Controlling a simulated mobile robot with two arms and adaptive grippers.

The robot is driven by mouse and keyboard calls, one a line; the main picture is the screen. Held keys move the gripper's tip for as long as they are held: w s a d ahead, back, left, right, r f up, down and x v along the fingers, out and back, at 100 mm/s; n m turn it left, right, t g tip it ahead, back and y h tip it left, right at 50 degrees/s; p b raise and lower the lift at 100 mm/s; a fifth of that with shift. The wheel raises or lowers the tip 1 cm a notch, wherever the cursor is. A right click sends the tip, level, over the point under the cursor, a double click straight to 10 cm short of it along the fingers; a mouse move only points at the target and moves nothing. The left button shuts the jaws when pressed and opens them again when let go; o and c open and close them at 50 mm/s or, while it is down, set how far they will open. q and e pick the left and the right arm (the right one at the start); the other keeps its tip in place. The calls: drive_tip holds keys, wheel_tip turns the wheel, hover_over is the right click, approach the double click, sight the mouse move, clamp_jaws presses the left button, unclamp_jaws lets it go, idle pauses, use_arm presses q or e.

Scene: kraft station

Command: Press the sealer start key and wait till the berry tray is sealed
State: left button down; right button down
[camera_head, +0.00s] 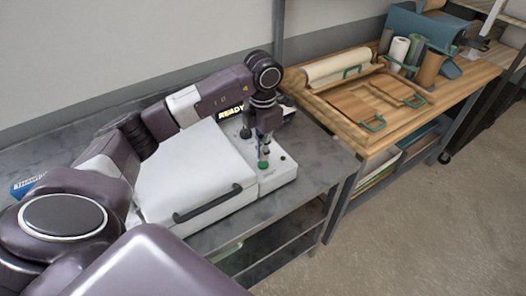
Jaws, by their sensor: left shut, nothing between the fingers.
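The white sealer (190,176) stands on the grey metal table, with its lid down and a dark handle along the front. A display reading "READY" (231,113) shows at its back right. The green start key (263,164) is on the white control panel at the sealer's right. My left gripper (263,157) is shut and points down right over the green key; I cannot tell whether it touches it. The berry tray is not visible. My right gripper is not in view.
A wooden bench (405,118) stands to the right with a paper roll (337,66), wooden boards with green handles, several small rolls and a blue holder (418,28). A blue box (27,186) lies at the table's left.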

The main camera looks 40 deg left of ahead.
use_arm(q)
drive_tip(key=shift+f, duration=0.95)
